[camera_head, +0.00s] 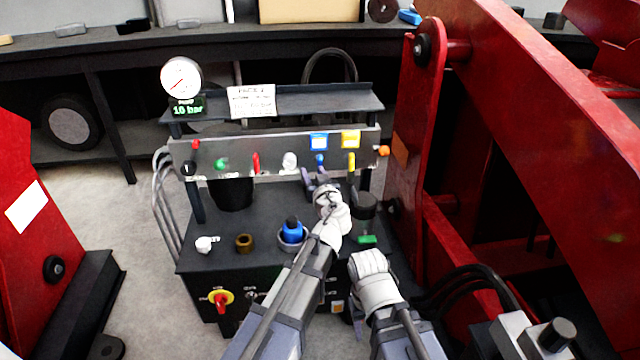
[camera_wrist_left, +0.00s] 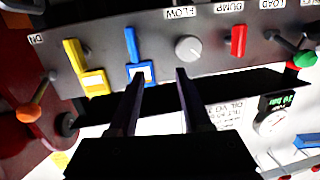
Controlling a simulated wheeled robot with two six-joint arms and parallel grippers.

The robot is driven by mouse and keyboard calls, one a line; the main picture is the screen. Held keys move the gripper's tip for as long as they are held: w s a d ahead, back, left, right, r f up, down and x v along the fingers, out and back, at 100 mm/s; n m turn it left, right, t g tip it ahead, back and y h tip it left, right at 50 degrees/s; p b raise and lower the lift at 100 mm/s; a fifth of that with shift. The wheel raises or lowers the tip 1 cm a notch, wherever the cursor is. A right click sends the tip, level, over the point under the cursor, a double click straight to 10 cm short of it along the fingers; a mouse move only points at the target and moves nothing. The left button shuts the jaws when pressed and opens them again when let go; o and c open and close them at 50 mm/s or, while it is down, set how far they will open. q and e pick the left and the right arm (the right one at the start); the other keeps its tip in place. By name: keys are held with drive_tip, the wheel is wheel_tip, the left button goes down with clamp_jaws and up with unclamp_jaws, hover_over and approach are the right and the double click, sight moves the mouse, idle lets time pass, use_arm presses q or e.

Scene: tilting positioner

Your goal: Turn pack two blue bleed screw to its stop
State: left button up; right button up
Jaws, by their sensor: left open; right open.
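A blue lever-like part (camera_head: 320,159) sits on the front panel under a blue label. A blue, black-topped part (camera_head: 292,231) stands in a round holder on the deck. I cannot tell which blue part is the pack two bleed screw. My left gripper (camera_head: 317,180) is open just below the panel's blue part. My right gripper (camera_head: 355,317) is low by the deck's front edge, mostly hidden.
A yellow lever (camera_head: 351,163), red lever (camera_head: 256,163) and pale knob (camera_head: 289,162) line the panel. A brass ring (camera_head: 244,243) and white part (camera_head: 206,244) stand on the deck. A red machine frame (camera_head: 425,130) is close at right.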

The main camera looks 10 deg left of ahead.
sight(321, 162)
use_arm(q)
drive_tip(key=shift+m+t+h, duration=0.4)
drive_tip(key=shift+t+h, duration=0.4)
drive_tip(key=shift+t, duration=0.1)
drive_tip(key=w+d+f+b, duration=0.2)
drive_tip(key=w, duration=0.1)
drive_tip(key=shift+d+b, duration=0.25)
drive_tip(key=shift+b, duration=0.1)
use_arm(e)
wheel_tip(321, 162, down, 4)
drive_tip(key=shift+f, duration=0.2)
use_arm(q)
drive_tip(key=x, duration=0.7)
drive_tip(key=shift+w+a, duration=0.1)
drive_tip(key=shift+w, duration=0.25)
drive_tip(key=shift+c, duration=0.4)
clamp_jaws()
